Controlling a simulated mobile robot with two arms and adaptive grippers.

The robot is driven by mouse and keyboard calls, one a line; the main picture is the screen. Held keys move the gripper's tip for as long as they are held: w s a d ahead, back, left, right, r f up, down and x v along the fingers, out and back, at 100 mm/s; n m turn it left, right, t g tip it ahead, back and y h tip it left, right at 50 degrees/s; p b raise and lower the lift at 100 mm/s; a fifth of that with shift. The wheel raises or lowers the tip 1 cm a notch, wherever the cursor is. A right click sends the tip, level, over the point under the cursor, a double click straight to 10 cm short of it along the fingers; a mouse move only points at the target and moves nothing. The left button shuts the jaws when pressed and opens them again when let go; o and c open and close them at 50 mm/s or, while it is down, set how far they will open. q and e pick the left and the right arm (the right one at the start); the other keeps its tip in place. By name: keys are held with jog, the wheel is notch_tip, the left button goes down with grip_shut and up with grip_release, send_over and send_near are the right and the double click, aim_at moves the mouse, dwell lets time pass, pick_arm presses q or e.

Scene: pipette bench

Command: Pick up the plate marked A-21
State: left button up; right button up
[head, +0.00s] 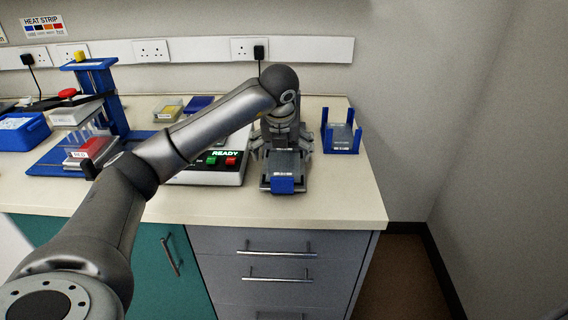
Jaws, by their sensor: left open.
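My left gripper (283,150) points down over the bench, its fingers spread on either side of a grey plate (286,165) with a small pale label. That plate sits on a dark stand with a blue front block (283,185). I cannot tell whether the fingers touch the plate. Another clear grey plate (340,138) with a pale label lies in a blue holder (357,140) to the right. A red-topped plate (92,149) with a white label sits at the left. The labels are too small to read, so I cannot tell which is A-21. My right gripper is not in view.
A white device (222,175) with a lit READY sign stands left of the gripper, partly behind my arm. A blue press frame (104,95) and a blue box (22,132) stand at the left. Bare bench (340,190) lies at the front right.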

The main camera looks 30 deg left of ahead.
aim_at(284, 163)
pick_arm(q)
jog(key=x, duration=0.3)
jog(key=shift+w+d+f+p, duration=0.1)
jog(key=shift+w+f+p, duration=0.1)
jog(key=shift+f+p, duration=0.1)
jog(key=shift+w+f, duration=0.1)
jog(key=shift+f, duration=0.05)
jog(key=c, duration=1.1)
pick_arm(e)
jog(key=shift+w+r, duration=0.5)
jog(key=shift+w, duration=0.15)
